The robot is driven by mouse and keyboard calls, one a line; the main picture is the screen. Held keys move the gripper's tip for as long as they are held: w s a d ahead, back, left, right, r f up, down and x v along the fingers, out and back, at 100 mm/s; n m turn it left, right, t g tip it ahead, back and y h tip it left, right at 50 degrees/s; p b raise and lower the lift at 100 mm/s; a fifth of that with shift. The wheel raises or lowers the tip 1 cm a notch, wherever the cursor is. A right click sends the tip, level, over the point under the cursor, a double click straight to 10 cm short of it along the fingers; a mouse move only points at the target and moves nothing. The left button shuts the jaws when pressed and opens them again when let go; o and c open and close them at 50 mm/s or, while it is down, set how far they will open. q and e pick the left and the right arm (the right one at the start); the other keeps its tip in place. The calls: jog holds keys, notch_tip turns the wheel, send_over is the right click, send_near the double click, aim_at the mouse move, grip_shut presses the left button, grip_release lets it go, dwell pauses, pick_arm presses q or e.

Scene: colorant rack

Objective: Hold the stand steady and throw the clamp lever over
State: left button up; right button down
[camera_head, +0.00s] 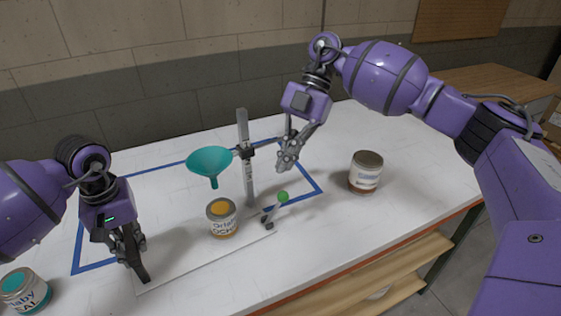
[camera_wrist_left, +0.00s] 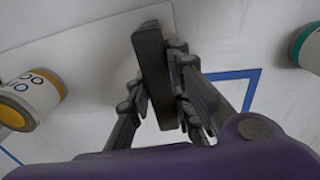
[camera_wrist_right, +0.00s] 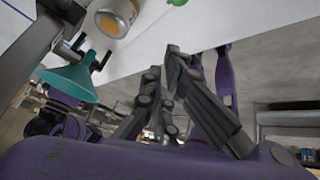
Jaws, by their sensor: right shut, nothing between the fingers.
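The stand has a grey upright post (camera_head: 247,160) holding a teal funnel (camera_head: 209,161), on a pale base plate (camera_head: 185,262). A dark bar (camera_head: 138,266) sits at the plate's left end. My left gripper (camera_head: 130,252) is closed around this bar, which shows between its fingers in the left wrist view (camera_wrist_left: 152,70). The clamp lever (camera_head: 276,206) has a green knob (camera_head: 283,197) and tilts up to the right from the plate's right end. My right gripper (camera_head: 287,162) is shut and empty, above and apart from the knob. The knob shows at the top edge of the right wrist view (camera_wrist_right: 178,2).
A can with a yellow top (camera_head: 221,220) stands under the funnel. A brown-topped can (camera_head: 366,172) stands at right, a teal-topped can (camera_head: 24,291) at front left. Blue tape (camera_head: 306,181) outlines an area. The tabletop between lever and brown-topped can is clear.

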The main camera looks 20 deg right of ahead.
pick_arm(q)
jog(key=o, duration=0.5)
notch_tip(320, 180, up, 12)
dwell(0.4)
jog(key=shift+f, duration=0.1)
